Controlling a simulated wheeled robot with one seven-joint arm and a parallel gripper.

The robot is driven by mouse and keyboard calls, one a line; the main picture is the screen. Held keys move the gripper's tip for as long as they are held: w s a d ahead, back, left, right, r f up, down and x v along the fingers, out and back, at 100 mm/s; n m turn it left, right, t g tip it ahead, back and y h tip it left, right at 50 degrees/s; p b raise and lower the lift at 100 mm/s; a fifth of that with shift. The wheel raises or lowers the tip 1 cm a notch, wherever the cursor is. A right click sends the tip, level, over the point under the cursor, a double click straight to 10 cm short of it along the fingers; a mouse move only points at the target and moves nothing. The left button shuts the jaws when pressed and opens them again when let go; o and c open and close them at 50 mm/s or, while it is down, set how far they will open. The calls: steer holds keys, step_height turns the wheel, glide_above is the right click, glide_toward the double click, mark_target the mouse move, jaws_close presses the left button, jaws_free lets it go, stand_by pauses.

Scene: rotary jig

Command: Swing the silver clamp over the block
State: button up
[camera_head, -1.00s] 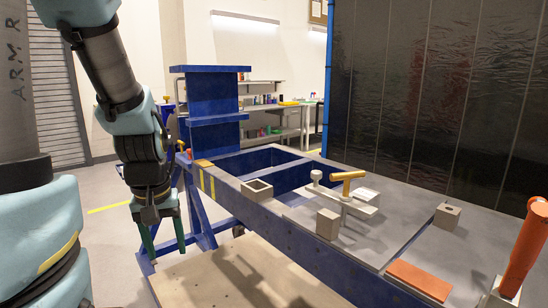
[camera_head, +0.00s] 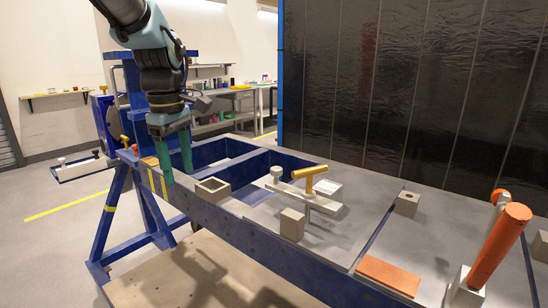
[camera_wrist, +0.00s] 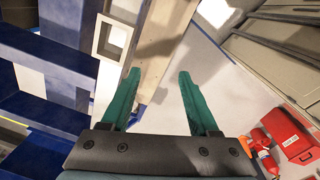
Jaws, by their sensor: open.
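The silver clamp (camera_head: 318,201) is a flat light-grey bar with a yellow-orange T-handle (camera_head: 314,174) above it and a pale round knob (camera_head: 276,173) at its left end. It is on the grey plate of the blue bench. A beige block (camera_head: 292,224) stands in front of the bar, nearer to me; the bar does not appear to lie over it. My gripper (camera_head: 178,176) is open and empty, its green fingers pointing down near the bench's left end, well left of the clamp. My gripper also shows in the wrist view (camera_wrist: 159,72); the clamp is not evident there.
A hollow square socket (camera_head: 212,190) lies between my gripper and the clamp; it shows in the wrist view too (camera_wrist: 112,40). A second block with a hole (camera_head: 407,203), an orange plate (camera_head: 388,275) and a tall orange handle (camera_head: 500,245) are to the right. A dark panel (camera_head: 400,90) rises behind.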

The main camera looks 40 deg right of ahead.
steer(key=s+d+r+n, duration=0.2)
steer(key=s+d+r, duration=0.35)
steer(key=d, duration=0.35)
step_height(320, 180, up, 6)
steer(key=f+n+p, duration=0.1)
steer(key=n+p, duration=0.1)
steer(key=n, duration=0.1)
glide_above(276, 168)
step_height(276, 168, down, 9)
steer(key=shift+f+p, duration=0.2)
steer(key=shift+p, duration=0.35)
steer(key=shift+c, duration=0.2)
jaws_close()
